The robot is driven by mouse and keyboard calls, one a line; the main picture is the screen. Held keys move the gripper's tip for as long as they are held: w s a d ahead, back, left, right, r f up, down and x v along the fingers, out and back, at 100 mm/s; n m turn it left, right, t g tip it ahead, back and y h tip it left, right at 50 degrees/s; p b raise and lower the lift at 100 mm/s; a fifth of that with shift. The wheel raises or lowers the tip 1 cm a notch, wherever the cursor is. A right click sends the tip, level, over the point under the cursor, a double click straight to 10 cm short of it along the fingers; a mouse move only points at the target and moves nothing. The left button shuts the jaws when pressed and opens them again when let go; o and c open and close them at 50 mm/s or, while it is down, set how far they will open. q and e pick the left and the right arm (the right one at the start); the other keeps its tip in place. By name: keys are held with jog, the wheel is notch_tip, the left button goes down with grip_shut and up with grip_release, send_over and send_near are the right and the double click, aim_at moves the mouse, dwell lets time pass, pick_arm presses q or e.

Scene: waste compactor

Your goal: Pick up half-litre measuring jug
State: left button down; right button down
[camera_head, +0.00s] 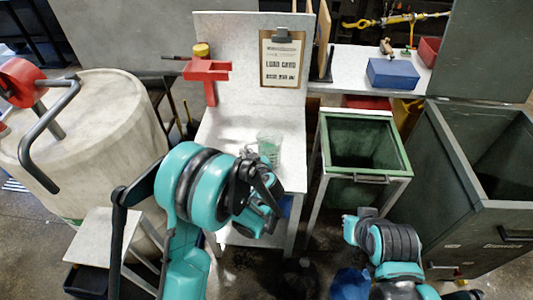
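The half-litre measuring jug (269,147) is a clear vessel with green markings. It stands upright on the pale workbench in the camera_head view, near the bench's right side. My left gripper (262,185) is just in front of and below the jug in the picture, largely hidden by my own teal and black arm joints. Its fingertips cannot be made out clearly, nor whether they touch the jug. My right arm is at the lower right, in front of the green bin, and its gripper cannot be made out.
A clipboard (282,60) hangs on the bench's back panel, with a red holder (208,75) to its left. A large pale drum (95,125) stands left of the bench. A green open bin (362,172) and a dark container (470,215) stand right. The bench's left top is clear.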

dwell(0.3)
pick_arm(q)
jog(key=shift+r+p, duration=0.35)
jog(key=shift+r, duration=0.2)
jog(key=r, duration=0.1)
jog(key=r+p, duration=0.2)
jog(key=shift+w+d+r, duration=0.2)
jog(key=shift+d+r, duration=0.1)
jog(key=shift+r, duration=0.1)
jog(key=w+d+r+p, duration=0.1)
jog(key=w+d+r, duration=0.1)
jog(key=d, duration=0.1)
jog(key=w+d+r+p, duration=0.1)
jog(key=w+d+r, duration=0.1)
jog(key=d, duration=0.1)
jog(key=w+d+r+p, duration=0.1)
jog(key=w+d+r, duration=0.1)
jog(key=d, duration=0.1)
jog(key=shift+r, duration=0.1)
jog(key=s+a+r+m+h, duration=0.1)
jog(key=s+a+r, duration=0.3)
jog(key=s+a, duration=1)
jog(key=shift+s+a+m+t+h, duration=0.25)
jog(key=shift+s+t+h, duration=0.2)
jog(key=shift+s, duration=0.75)
jog(key=shift+r, duration=0.1)
